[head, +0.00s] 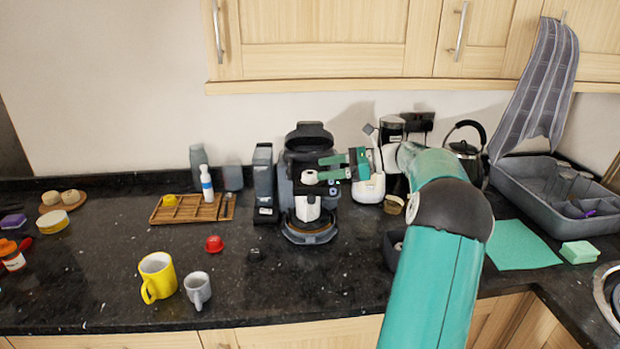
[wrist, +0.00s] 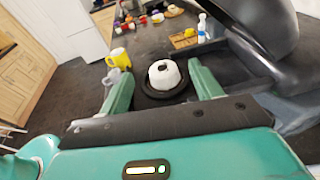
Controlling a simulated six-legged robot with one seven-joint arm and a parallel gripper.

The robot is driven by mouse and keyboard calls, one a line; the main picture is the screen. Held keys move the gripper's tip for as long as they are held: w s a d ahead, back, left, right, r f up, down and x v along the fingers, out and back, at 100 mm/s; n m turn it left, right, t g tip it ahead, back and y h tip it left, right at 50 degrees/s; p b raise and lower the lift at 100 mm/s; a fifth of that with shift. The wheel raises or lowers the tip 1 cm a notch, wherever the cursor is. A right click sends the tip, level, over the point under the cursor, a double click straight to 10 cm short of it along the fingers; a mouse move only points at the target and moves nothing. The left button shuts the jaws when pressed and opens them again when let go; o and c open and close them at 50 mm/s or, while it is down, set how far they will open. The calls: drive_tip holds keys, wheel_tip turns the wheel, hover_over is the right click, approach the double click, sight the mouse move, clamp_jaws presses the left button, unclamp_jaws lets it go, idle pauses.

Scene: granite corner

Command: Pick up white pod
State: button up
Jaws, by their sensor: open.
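The white pod (head: 309,177) has a dark mark on its top and sits in the dark round holder of the coffee machine (head: 310,140). In the wrist view the pod (wrist: 164,77) appears between my two fingers, with dark holder rim (wrist: 160,100) around its lower part. My gripper (head: 326,167) is open and empty, just right of the pod in the head view. In the wrist view, gaps show between the pod and both fingers of my gripper (wrist: 160,72). How far the fingertips reach past the pod is hard to tell.
The raised dark machine lid (wrist: 258,25) is close on the right in the wrist view. A white kettle-like appliance (head: 369,188) stands right of the machine. A yellow mug (head: 157,277), grey cup (head: 198,289) and red pod (head: 214,244) lie left.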

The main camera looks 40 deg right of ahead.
sight(313, 173)
drive_tip(key=x, duration=0.2)
drive_tip(key=f+x, duration=0.1)
drive_tip(key=x, duration=0.2)
drive_tip(key=shift+w, duration=0.1)
drive_tip(key=c, duration=1)
